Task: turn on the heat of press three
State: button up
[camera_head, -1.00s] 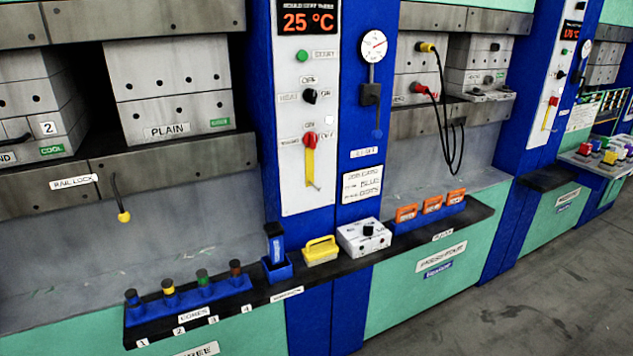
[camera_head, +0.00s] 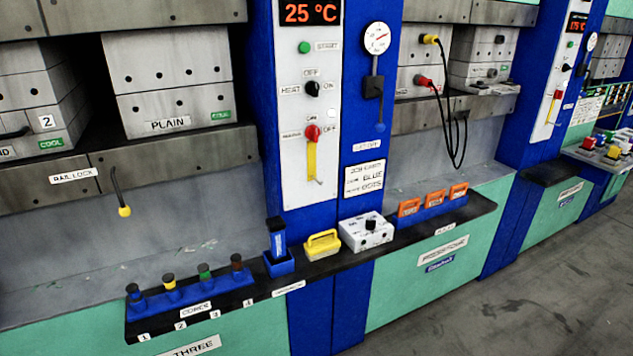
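A white control panel (camera_head: 295,160) is set on a blue column, right of the press marked THREE (camera_head: 192,346). Its display (camera_head: 310,12) reads 25 °C. The knob's exact pointing is too small to tell. My gripper is in neither frame.
A dark ledge (camera_head: 345,257) juts out below the panel, bearing colour-topped cones in a blue rack (camera_head: 190,297), a blue holder (camera_head: 278,262), a yellow-handled block (camera_head: 322,245) and a white knob box (camera_head: 366,233). A gauge (camera_head: 376,38) is right of the panel. Grey floor (camera_head: 540,300) is clear at right.

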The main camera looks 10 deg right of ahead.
aim_at(311, 88)
jog(key=u, duration=0.45)
jog(key=k, duration=1.35)
jog(key=u, duration=0.9)
jog(key=i, duration=0.85)
jog(key=z, duration=0.15)
